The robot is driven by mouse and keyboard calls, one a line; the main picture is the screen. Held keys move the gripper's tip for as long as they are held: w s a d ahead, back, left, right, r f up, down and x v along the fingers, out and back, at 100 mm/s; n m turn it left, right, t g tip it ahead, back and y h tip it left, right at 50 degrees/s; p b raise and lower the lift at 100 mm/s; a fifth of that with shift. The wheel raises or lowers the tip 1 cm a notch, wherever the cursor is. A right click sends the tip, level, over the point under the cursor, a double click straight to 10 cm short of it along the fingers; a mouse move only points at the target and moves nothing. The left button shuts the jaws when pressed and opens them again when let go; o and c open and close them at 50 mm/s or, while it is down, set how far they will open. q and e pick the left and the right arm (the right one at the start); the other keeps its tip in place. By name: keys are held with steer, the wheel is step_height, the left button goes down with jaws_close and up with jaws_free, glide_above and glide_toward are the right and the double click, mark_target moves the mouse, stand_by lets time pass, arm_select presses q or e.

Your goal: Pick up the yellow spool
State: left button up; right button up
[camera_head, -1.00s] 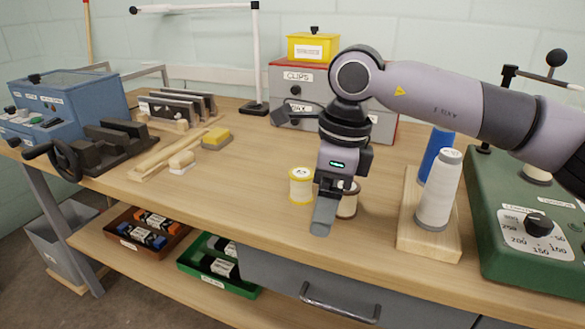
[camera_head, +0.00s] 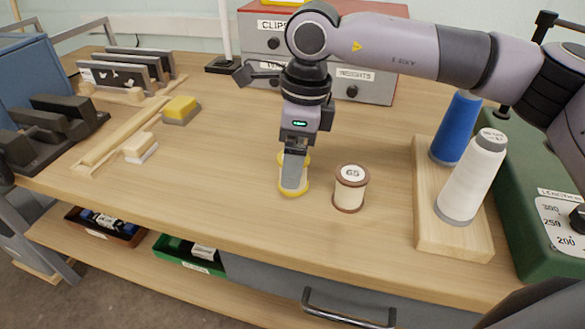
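The yellow spool (camera_head: 293,195) stands on the wooden bench, mostly covered by my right gripper; only its yellow rims show around the finger. My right gripper (camera_head: 293,174) points down at the spool, with one finger in front of it. The other finger is hidden, so I cannot tell whether the gripper is closed on the spool. My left gripper is not in view.
A brown-rimmed spool marked 65 (camera_head: 350,190) stands close to the right. A wooden stand (camera_head: 455,238) holds a blue cone (camera_head: 457,128) and a white cone (camera_head: 472,180). A yellow-topped block (camera_head: 181,108) lies left. The bench front is clear.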

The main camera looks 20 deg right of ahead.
steer(key=shift+a+f, duration=0.2)
steer(key=shift+f, duration=1.2)
steer(key=c, duration=1.1)
